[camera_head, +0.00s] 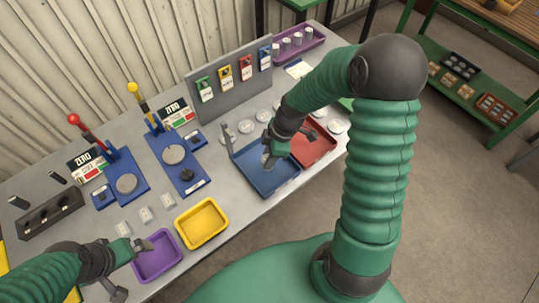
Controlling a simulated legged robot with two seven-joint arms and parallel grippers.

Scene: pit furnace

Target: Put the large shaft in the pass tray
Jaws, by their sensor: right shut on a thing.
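My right gripper (274,148) is over the blue tray (283,184), pointing down. It is shut on a small grey piece (268,161), which looks like the large shaft; it is mostly hidden by the fingers. I cannot tell whether the piece touches the tray floor. A red tray (318,150) sits right beside the blue one. No label shows which is the pass tray. My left gripper (138,250) is at the lower left, by the rim of the purple tray (158,257); its jaw state is unclear.
A yellow tray (202,222) stands beside the purple one. Two blue gauge stands (125,184) with red and yellow levers stand at the left. A grey panel (236,88) with coloured tags stands behind the blue tray. A purple tray of cylinders (300,41) is at the back.

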